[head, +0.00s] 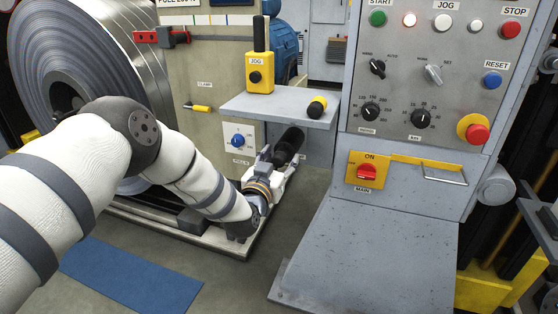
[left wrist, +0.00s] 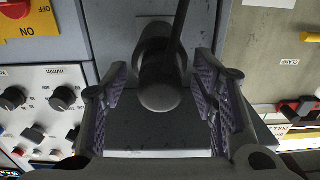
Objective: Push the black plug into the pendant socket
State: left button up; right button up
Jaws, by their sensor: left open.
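The black plug (head: 291,140) is a dark cylinder below the small grey shelf, beside the control cabinet. In the left wrist view the plug (left wrist: 160,92) points end-on toward the camera, with a dark cable running across it to the top edge. My left gripper (head: 281,158) is open; in the left wrist view its fingers (left wrist: 162,98) stand on either side of the plug, with gaps visible. The pendant socket is not clearly visible; a dark round base behind the plug may be it, and I cannot tell how deep the plug sits. My right gripper is not in view.
The control cabinet (head: 412,195) stands close on the right. A large steel coil (head: 95,50) is at left. Floor near the blue mat (head: 130,276) is clear.

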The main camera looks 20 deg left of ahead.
pick_arm(q)
jog(key=s, duration=1.2)
jog(key=s+f+g+h+p, duration=0.1)
jog(key=s+f+g, duration=0.5)
jog(key=s+f, duration=0.5)
jog(key=s+f+g+p, duration=0.2)
jog(key=s+f+g, duration=0.4)
jog(key=s+f, duration=0.5)
jog(key=s+a+r+g+y+p, duration=0.1)
jog(key=s+g, duration=0.7)
jog(key=s, duration=2)
jog(key=shift+a+r+n+g, duration=0.3)
jog(key=shift+a+r, duration=0.4)
jog(key=shift+a, duration=0.3)
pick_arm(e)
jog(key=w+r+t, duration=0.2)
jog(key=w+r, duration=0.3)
